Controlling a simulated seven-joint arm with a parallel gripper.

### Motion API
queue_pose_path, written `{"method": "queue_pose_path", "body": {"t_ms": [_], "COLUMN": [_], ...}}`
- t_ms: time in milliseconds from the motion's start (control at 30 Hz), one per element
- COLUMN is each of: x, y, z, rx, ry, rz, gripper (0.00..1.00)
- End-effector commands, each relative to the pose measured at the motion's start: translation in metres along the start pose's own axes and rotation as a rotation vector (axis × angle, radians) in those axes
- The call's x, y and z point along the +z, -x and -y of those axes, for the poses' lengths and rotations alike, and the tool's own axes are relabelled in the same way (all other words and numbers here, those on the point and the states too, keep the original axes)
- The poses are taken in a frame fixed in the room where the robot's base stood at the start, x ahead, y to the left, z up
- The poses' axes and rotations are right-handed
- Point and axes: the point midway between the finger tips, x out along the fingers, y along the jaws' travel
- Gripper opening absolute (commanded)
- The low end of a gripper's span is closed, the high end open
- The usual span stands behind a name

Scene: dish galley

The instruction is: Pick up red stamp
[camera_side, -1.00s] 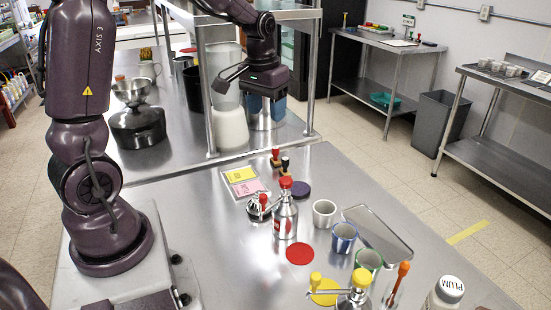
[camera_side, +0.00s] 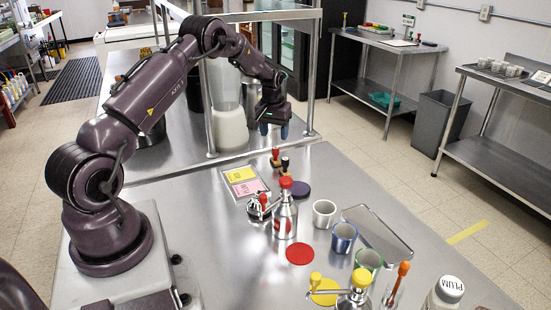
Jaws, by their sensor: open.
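The red stamp (camera_side: 275,154), with a red handle and a small wooden base, stands upright on the steel counter near its back edge. A similar black-handled stamp (camera_side: 285,165) stands just to its right and nearer the camera. My gripper (camera_side: 274,134) points down above and slightly behind the red stamp in the picture. A gap shows between the fingertips and the stamp's handle; the exact distance cannot be told.
Yellow and pink cards (camera_side: 245,181) lie left of the stamps. A red-capped metal bottle (camera_side: 286,214) and a purple disc (camera_side: 301,190) are in front. Cups, including a white one (camera_side: 324,213), and a tray (camera_side: 386,239) stand at right. A metal frame post (camera_side: 209,112) rises behind.

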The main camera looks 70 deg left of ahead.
Motion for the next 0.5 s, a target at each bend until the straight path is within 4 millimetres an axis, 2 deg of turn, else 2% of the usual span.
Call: {"method": "queue_pose_path", "body": {"t_ms": [33, 267, 500], "x": [0.000, 0.000, -0.001], "y": [-0.008, -0.024, -0.059], "z": [0.000, 0.000, 0.001], "rx": [0.000, 0.000, 0.001], "ry": [0.000, 0.000, 0.000], "rz": [0.002, 0.000, 0.000], "gripper": [0.56, 0.56, 0.56]}}
